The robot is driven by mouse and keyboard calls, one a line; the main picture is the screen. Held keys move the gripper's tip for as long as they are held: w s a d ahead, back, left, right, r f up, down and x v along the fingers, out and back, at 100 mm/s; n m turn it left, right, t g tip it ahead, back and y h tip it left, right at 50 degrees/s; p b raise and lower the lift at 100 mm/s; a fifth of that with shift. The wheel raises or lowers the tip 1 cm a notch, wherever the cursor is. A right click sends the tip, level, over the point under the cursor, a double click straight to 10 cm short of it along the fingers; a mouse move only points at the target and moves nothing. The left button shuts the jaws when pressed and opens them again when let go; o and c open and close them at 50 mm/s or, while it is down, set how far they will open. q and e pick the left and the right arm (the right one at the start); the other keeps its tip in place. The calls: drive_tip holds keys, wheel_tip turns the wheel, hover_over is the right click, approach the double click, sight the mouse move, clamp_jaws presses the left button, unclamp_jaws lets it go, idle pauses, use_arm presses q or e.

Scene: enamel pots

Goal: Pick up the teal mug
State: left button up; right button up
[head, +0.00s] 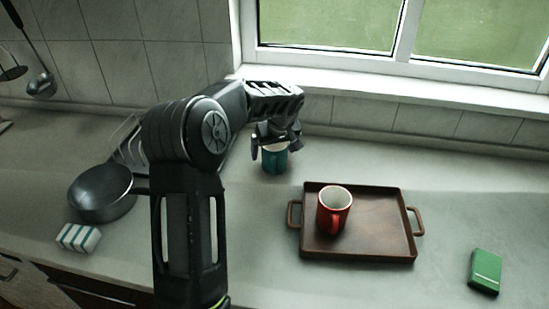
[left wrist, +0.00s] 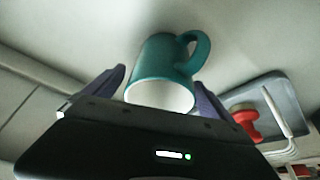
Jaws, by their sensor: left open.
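The teal mug (head: 274,160) stands on the counter, left of and behind the tray, in the head view. In the left wrist view the teal mug (left wrist: 165,62) shows its pale inside and its handle toward the upper right. My left gripper (head: 273,142) is open over the mug from above, with a finger at either side of it. In the left wrist view the fingers of my left gripper (left wrist: 160,92) flank the mug's rim. I cannot tell whether they touch it. My right gripper is not in view.
A brown tray (head: 372,252) holds a red mug (head: 333,207) right of the teal mug. A dark pan (head: 101,193) and a striped sponge (head: 78,238) lie at the left. A green box (head: 486,270) lies at the far right. A tiled wall and window stand behind.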

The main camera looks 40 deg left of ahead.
use_arm(q)
drive_tip(key=c, duration=1.8)
drive_tip(key=shift+r, duration=0.15)
wheel_tip(320, 180, up, 10)
drive_tip(key=shift+f+b, duration=0.1)
drive_tip(key=shift+b, duration=0.3)
